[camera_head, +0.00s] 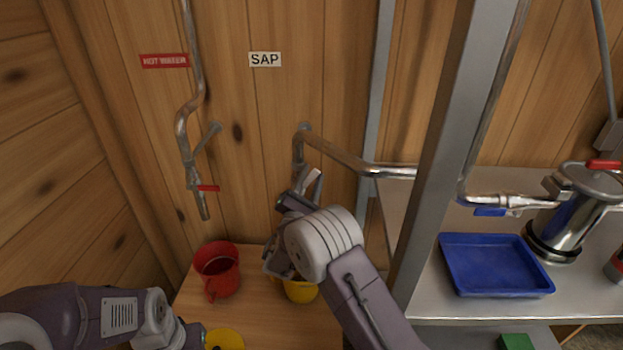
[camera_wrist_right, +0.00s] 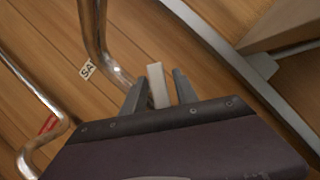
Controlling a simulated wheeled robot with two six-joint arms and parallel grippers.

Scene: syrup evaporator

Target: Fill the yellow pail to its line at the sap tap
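The yellow pail (camera_head: 302,292) stands on the wooden bench below the sap tap pipe (camera_head: 298,152), under the SAP label (camera_head: 265,59). My right forearm and gripper hide most of it, so its line and contents do not show. My right gripper (camera_head: 298,190) is up at the tap. In the right wrist view its two fingers (camera_wrist_right: 158,90) stand apart on either side of a pale flat bar (camera_wrist_right: 157,85), apparently the tap's lever, with small gaps showing. My left gripper (camera_head: 195,335) is low at the bottom left, mostly cut off; its fingers are unclear.
A red pail (camera_head: 217,270) stands left of the yellow pail, under the red-handled hot water tap (camera_head: 205,188). A yellow disc (camera_head: 224,340) lies near my left gripper. A metal post (camera_head: 440,150) divides off the steel counter with a blue tray (camera_head: 495,292) and metal pot (camera_head: 570,225).

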